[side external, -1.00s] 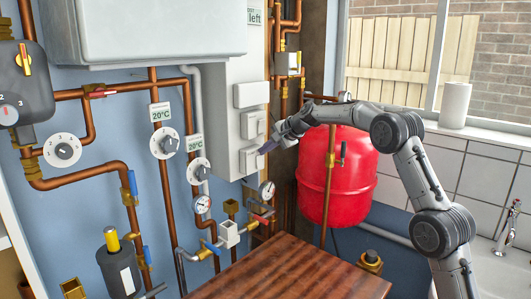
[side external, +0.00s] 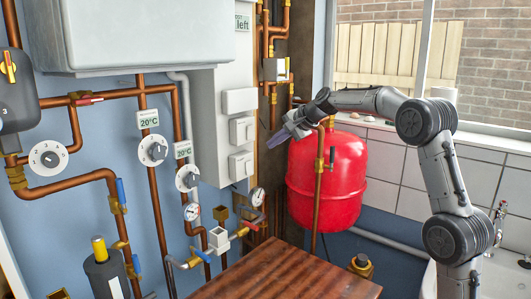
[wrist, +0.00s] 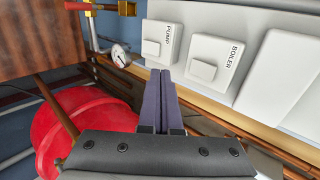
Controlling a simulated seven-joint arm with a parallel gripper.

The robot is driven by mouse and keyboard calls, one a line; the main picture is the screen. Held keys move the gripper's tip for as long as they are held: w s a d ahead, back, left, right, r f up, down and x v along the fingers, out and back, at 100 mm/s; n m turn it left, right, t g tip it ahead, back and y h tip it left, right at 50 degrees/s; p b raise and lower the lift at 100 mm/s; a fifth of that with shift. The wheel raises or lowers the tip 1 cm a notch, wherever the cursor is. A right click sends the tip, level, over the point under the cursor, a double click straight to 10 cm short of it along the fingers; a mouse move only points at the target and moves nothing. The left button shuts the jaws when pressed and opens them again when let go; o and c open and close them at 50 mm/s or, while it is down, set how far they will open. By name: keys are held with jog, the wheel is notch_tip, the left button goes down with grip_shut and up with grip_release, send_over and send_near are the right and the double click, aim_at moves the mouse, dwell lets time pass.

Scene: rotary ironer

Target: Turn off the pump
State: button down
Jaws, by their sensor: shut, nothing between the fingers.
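The pump switch is a white square box labelled PUMP (wrist: 158,46) with a raised rocker, at the upper middle of the wrist view. In the side external view it appears to be the lowest white switch (side external: 241,165) on the panel's side. The similar BOILER switch (wrist: 203,71) is beside it; it appears as the middle one (side external: 242,131). My gripper (side external: 272,142) is to the right of the switches, apart from them. Its dark fingers are shut together and empty, and the fingertips (wrist: 160,73) show just below the PUMP box. Whether the pump is on or off I cannot tell.
A red tank (side external: 327,180) hangs below and right of my gripper. Copper pipes, dials and gauges (side external: 192,211) crowd the wall left of and below the switches. A wooden top (side external: 285,272) lies below. A larger blank white box (side external: 240,100) is above the switches.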

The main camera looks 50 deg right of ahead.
jog(key=shift+s+r, duration=0.45)
jog(key=shift+r, duration=0.2)
jog(key=shift+s+r, duration=0.45)
jog(key=shift+r, duration=0.15)
jog(key=s+a+r+n, duration=0.1)
jog(key=a+r, duration=0.4)
jog(key=a, duration=0.2)
jog(key=s+a+n+y, duration=0.2)
jog(key=s+a+n, duration=0.4)
jog(key=s+a, duration=0.8)
jog(key=s+f+n+g+h, duration=0.2)
jog(key=s+f+n+g, duration=0.2)
jog(key=s+f+n, duration=0.7)
jog(key=s+a+f, duration=0.1)
jog(key=s+f, duration=0.7)
jog(key=s, duration=0.4)
jog(key=shift+g, duration=0.3)
